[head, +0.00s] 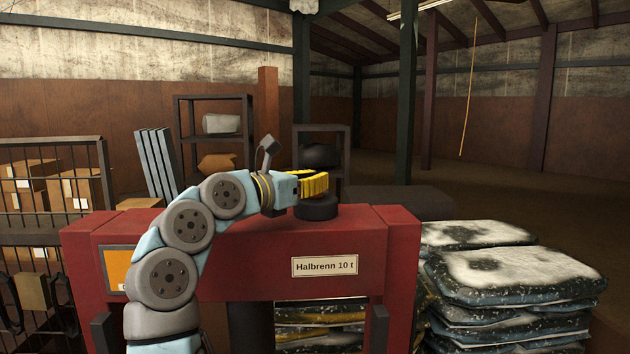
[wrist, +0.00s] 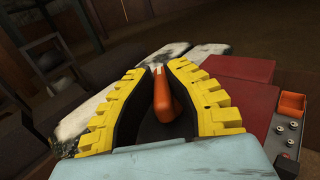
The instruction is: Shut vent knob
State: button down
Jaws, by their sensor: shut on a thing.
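An orange vent knob (wrist: 164,98), narrow and lever-like, stands between the two yellow-ribbed fingers in the wrist view. My gripper (wrist: 160,70) is shut on it; the dark inner pads lie along both its sides. In the head view my gripper (head: 314,186) points right, just above a black round part (head: 316,209) on top of the red press frame (head: 240,245). The fingers hide the knob there. How far the knob is turned cannot be told.
The red frame bears a "Halbrenn 10 t" label (head: 325,266). Stacked speckled sacks (head: 510,265) stand at right. A caged rack with boxes (head: 50,190) is at left, shelves (head: 213,125) behind. In the wrist view a grey panel with an orange box (wrist: 292,104) is at right.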

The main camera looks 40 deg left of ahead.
jog(key=shift+m+h, duration=0.3)
jog(key=shift+h, duration=0.1)
jog(key=shift+r+m+g+h+p, duration=0.1)
jog(key=shift+m+g+h+p, duration=0.2)
jog(key=shift+m+h+p, duration=0.95)
jog(key=shift+h+b, duration=0.35)
jog(key=shift+h, duration=0.1)
jog(key=shift+w+d+m+g+h+p, duration=0.1)
jog(key=shift+m+g+h+p, duration=0.6)
jog(key=shift+h+p, duration=0.8)
jog(key=shift+m+h+p, duration=0.3)
jog(key=shift+m+p, duration=0.15)
jog(key=shift+p, duration=0.45)
jog(key=c, duration=1.1)
grip_release()
jog(key=shift+o, duration=0.2)
